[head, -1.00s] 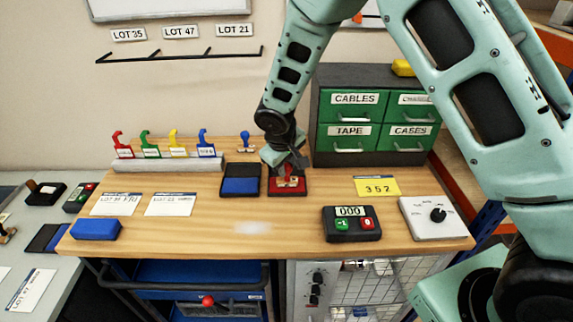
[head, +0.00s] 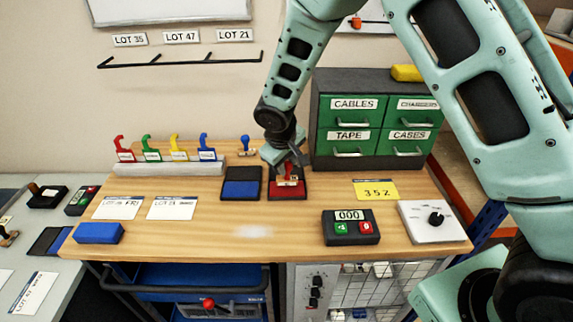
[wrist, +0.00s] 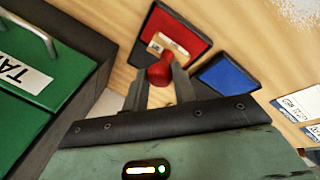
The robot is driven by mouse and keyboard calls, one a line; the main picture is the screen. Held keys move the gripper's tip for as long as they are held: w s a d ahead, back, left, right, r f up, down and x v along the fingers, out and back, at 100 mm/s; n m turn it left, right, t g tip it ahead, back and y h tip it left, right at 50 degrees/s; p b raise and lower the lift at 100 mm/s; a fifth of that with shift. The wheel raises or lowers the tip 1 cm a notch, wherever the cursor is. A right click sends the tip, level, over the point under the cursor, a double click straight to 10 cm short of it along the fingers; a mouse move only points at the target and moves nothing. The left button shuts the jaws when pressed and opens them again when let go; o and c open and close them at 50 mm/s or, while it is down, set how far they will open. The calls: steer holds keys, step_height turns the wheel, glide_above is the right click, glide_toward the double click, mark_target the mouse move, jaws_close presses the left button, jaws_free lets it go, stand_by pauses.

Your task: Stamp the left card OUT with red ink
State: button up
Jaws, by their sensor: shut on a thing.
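My gripper (head: 288,166) is shut on the red-handled stamp (head: 289,181), at the red ink pad (head: 287,195). In the wrist view the stamp's red knob (wrist: 161,72) is between the fingertips, with its pale base over the red pad (wrist: 187,32). Whether the base touches the pad is hard to tell. The left card (head: 118,208) lies flat at the left of the wooden table and has printed writing. A second card (head: 172,208) lies just right of it. My gripper is well to the right of both cards.
The blue ink pad (head: 240,188) lies just left of the red one, and a blue stamp (head: 246,146) stands behind. A rack (head: 170,168) holds coloured hooks. Green drawers (head: 348,142) stand close to my gripper. A counter (head: 350,228) is front right.

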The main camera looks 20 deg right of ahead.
steer(key=shift+r+p, duration=1.4)
steer(key=shift+r, duration=1.1)
